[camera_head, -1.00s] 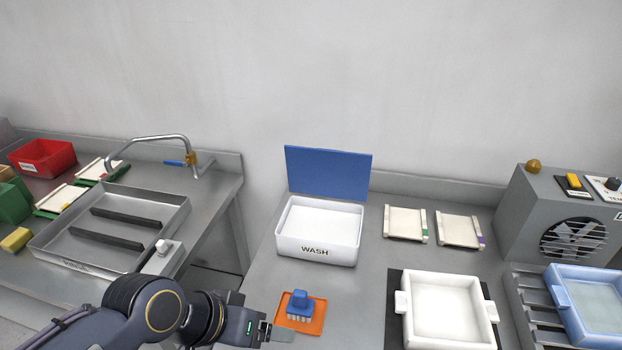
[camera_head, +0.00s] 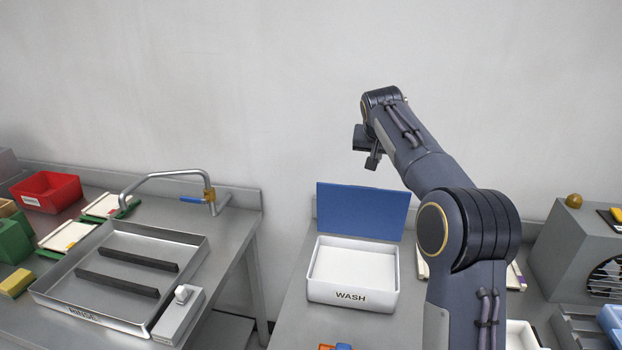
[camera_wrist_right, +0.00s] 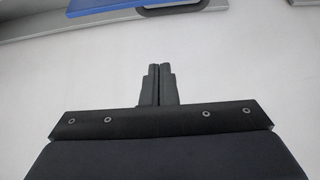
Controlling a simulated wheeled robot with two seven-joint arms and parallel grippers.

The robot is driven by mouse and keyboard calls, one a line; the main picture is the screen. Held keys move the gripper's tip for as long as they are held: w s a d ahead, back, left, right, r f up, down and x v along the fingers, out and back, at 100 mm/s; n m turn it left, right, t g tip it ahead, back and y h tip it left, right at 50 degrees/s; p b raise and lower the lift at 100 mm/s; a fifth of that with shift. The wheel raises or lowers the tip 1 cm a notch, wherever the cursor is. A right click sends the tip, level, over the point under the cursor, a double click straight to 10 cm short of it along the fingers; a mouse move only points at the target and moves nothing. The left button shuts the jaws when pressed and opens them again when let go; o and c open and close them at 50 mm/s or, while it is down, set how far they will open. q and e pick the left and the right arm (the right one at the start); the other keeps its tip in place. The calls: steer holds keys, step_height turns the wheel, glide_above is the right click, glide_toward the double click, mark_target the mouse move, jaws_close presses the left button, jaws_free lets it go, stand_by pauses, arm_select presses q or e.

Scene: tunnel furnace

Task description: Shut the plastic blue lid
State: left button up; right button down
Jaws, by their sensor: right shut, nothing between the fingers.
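The blue lid (camera_head: 362,211) stands open, nearly upright, along the back edge of the white WASH box (camera_head: 352,296). The box is open at the top, and its inside looks plain white. My right gripper (camera_head: 372,163) is raised above and behind the lid, near the wall, apart from it. In the right wrist view its fingers (camera_wrist_right: 158,68) are shut with nothing between them. The blue lid's edge (camera_wrist_right: 95,7) shows at the top of that view, beyond the fingertips. My left gripper is not in view.
A metal sink tray (camera_head: 130,270) and a curved faucet (camera_head: 165,175) are on the left table. My right arm crosses above the right table, hiding much of the panels and white tray there. A grey fan unit (camera_head: 580,240) stands at the far right. The wall is close behind the lid.

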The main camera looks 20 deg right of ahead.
mark_target(361, 208)
steer(key=w+a+r+p+x, duration=0.1)
steer(key=w+p+x, duration=0.15)
steer(key=x, duration=0.85)
steer(key=shift+s+a+f, duration=0.2)
steer(key=shift+s+a, duration=0.2)
steer(key=shift+s, duration=0.35)
steer(key=shift+s+a+f, duration=0.25)
steer(key=shift+s+a, duration=0.2)
steer(key=shift+s, duration=0.25)
steer(key=shift+s+a+f, duration=0.2)
steer(key=shift+s+a, duration=0.2)
steer(key=shift+s, duration=0.35)
